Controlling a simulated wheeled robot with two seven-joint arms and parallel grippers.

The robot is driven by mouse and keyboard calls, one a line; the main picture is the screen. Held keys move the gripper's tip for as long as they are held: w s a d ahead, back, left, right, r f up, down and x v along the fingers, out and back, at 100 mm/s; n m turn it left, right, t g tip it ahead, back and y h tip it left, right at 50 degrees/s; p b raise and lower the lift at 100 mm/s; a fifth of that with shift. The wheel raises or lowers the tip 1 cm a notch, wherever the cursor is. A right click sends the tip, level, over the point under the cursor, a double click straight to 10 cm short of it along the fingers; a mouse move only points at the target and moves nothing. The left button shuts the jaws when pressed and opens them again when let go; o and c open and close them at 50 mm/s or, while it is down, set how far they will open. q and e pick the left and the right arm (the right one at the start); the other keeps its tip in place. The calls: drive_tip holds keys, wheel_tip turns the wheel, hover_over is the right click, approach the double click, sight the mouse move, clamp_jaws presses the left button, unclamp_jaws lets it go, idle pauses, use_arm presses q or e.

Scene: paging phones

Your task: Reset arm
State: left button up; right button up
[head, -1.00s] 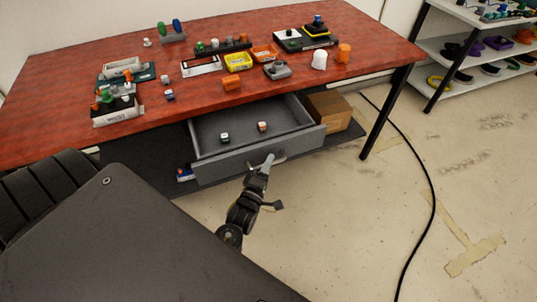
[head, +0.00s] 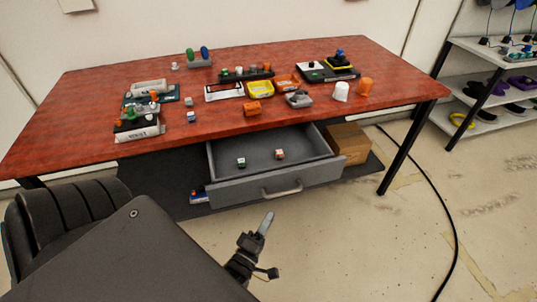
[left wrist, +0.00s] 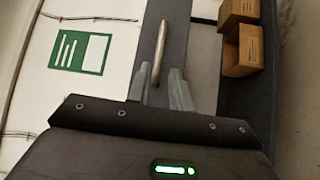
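My left gripper (head: 266,224) is in front of the open drawer, below and apart from its handle (head: 282,191). In the left wrist view the two grey fingers (left wrist: 158,88) are spread apart with nothing held, and the handle bar (left wrist: 161,42) lies ahead of the gap between them. The grey drawer (head: 228,193) under the red table is pulled out. Two small cubes lie in it, a left one (head: 241,162) and a right one (head: 280,154). My right gripper is not in view.
The red table (head: 105,90) carries many small items, including a white cup (head: 341,91) and an orange cup (head: 365,88). A cardboard box (head: 349,144) stands right of the drawer. A black cable (head: 441,190) runs over the floor, and a shelf (head: 500,80) stands at right.

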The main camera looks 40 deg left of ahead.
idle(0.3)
use_arm(q)
drive_tip(key=s+d+f+m+g+h, duration=0.1)
drive_tip(key=s+f+m+g, duration=0.25)
drive_tip(key=f, duration=0.45)
drive_tip(key=s+d+f+m+g+h, duration=0.1)
drive_tip(key=s+f+m+g, duration=0.1)
drive_tip(key=f+m, duration=0.45)
drive_tip(key=s+d+f+m+g+h, duration=0.1)
drive_tip(key=s+f+m+g, duration=0.2)
drive_tip(key=f, duration=0.7)
drive_tip(key=s+a+f+m+g, duration=0.2)
drive_tip(key=s+f+m+g, duration=0.2)
drive_tip(key=s+f, duration=0.5)
drive_tip(key=s+a+f+m+g+p, duration=0.1)
drive_tip(key=s+a+f+m+g, duration=0.2)
drive_tip(key=s+f+g, duration=0.3)
drive_tip(key=shift+s+a+f+m, duration=0.15)
drive_tip(key=shift+s+f+m, duration=0.35)
drive_tip(key=shift+s+f, duration=2.25)
drive_tip(key=shift+s+r, duration=0.5)
drive_tip(key=shift+s, duration=0.1)
